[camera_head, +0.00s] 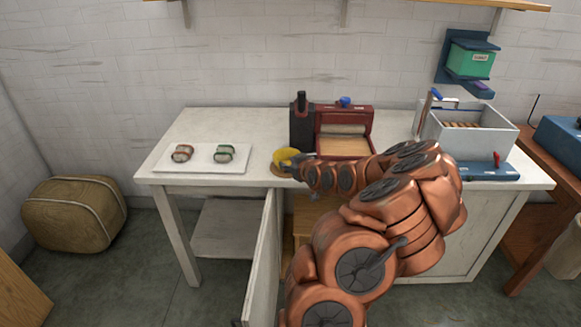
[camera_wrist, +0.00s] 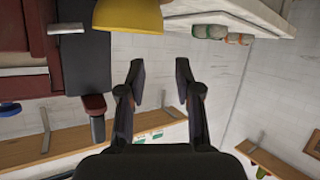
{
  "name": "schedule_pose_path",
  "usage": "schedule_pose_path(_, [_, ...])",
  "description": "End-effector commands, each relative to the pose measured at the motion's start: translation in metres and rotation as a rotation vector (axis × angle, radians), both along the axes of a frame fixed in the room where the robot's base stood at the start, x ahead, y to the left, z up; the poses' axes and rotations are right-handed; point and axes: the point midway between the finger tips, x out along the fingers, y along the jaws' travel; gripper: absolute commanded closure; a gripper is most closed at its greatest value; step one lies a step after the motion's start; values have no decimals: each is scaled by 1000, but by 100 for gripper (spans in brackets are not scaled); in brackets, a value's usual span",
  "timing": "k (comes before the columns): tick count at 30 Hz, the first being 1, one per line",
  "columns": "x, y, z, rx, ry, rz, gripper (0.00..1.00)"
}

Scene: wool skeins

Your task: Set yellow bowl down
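The yellow bowl (camera_head: 287,156) is near the front edge of the white table (camera_head: 210,128), partly hidden by my gripper (camera_head: 292,168) in the head view. A tan round edge (camera_head: 277,171) shows just below it; whether the bowl rests on that is hard to tell. In the wrist view my gripper (camera_wrist: 160,72) has its two dark fingers spread apart with nothing between them. The yellow bowl (camera_wrist: 128,14) is beyond the fingertips there, at the top and cut off by the frame.
A white tray (camera_head: 203,168) with two wool skeins lies on the left. A red and black machine (camera_head: 343,131) stands behind the bowl. A grey box (camera_head: 468,131) stands on the right. An open cabinet door (camera_head: 264,262) juts out below the table.

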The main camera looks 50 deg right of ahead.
Motion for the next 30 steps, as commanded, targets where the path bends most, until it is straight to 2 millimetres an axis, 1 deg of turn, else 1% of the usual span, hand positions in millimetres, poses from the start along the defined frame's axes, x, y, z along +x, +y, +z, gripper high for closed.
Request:
schedule_pose_path(5, [-5, 2, 2, 0, -1, 0, 66])
schedule_pose_path(9, [-4, 4, 3, 0, 2, 3, 66])
schedule_pose_path(11, [0, 10, 5, 5, 9, 15, 66])
schedule_pose_path(13, [8, 26, 8, 18, 32, 44, 66])
schedule_pose_path(14, [12, 35, 9, 25, 49, 60, 66])
schedule_pose_path(17, [27, 78, 17, 59, 115, 127, 66])
schedule_pose_path(18, [32, 98, 20, 75, 149, 155, 66])
schedule_pose_path(19, [34, 113, 21, 88, 176, 176, 66])
schedule_pose_path(20, [35, 128, 22, 98, 206, 197, 66])
schedule_pose_path(21, [36, 148, 25, 110, 241, 221, 66])
schedule_pose_path(23, [34, 177, 26, 132, 303, 255, 66])
schedule_pose_path(24, [31, 196, 28, 142, 341, 276, 66])
schedule_pose_path(26, [25, 224, 31, 156, 402, 303, 66])
schedule_pose_path(27, [19, 241, 31, 165, 444, 319, 66])
schedule_pose_path(29, [8, 265, 34, 175, 503, 336, 66])
schedule_pose_path(30, [-1, 280, 35, 180, 547, 347, 66])
